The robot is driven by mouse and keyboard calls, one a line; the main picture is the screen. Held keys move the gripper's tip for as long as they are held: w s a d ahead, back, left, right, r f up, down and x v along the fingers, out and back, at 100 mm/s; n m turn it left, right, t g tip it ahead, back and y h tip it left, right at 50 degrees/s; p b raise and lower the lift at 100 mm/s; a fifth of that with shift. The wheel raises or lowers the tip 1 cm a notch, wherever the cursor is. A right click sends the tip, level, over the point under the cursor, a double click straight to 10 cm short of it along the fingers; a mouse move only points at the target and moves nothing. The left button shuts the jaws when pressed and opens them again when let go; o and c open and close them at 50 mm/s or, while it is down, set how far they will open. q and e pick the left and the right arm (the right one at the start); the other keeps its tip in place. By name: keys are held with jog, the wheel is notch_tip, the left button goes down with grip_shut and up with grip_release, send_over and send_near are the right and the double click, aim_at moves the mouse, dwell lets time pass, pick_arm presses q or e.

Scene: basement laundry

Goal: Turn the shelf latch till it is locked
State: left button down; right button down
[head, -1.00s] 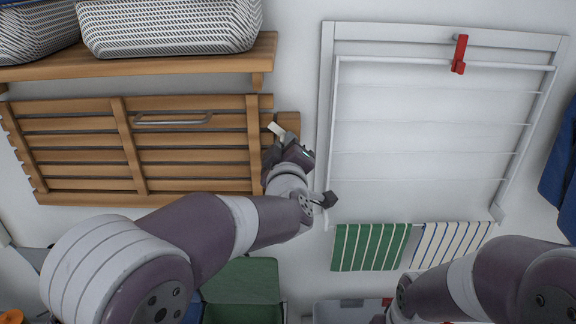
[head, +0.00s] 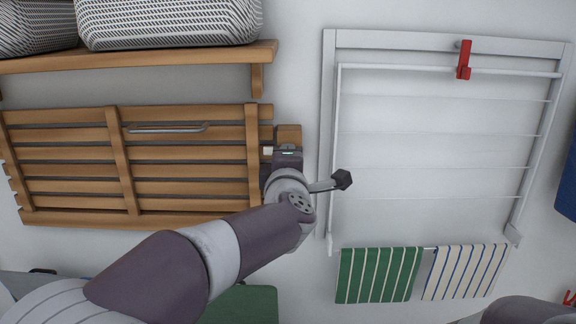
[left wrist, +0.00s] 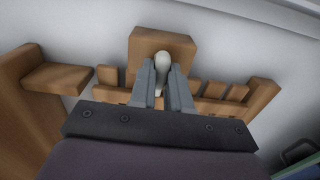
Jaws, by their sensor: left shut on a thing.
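The slatted wooden shelf (head: 118,166) is folded flat against the wall, with a metal handle (head: 165,128) near its top. A wooden block (head: 288,133) is on the wall at the shelf's right edge; it also shows in the left wrist view (left wrist: 150,42). The cream latch (head: 267,151) points left, its end overlapping the shelf's right edge. My left gripper (head: 284,151) covers the rest of it. In the left wrist view, the gripper (left wrist: 163,84) is shut on the latch (left wrist: 162,61), with one finger on each side. My right gripper is out of view.
Woven baskets (head: 165,24) stand on a wooden wall shelf (head: 140,57) above. A white drying rack (head: 330,140) with a red clip (head: 464,60) is close on the right. Green (head: 378,275) and blue-striped (head: 464,272) towels hang below it.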

pick_arm(q)
jog(key=shift+r, duration=0.1)
dwell(0.5)
jog(key=c, duration=1.1)
grip_release()
jog(key=shift+a, duration=0.1)
jog(key=s+b, duration=0.2)
jog(key=s, duration=1)
jog(key=shift+s, duration=0.35)
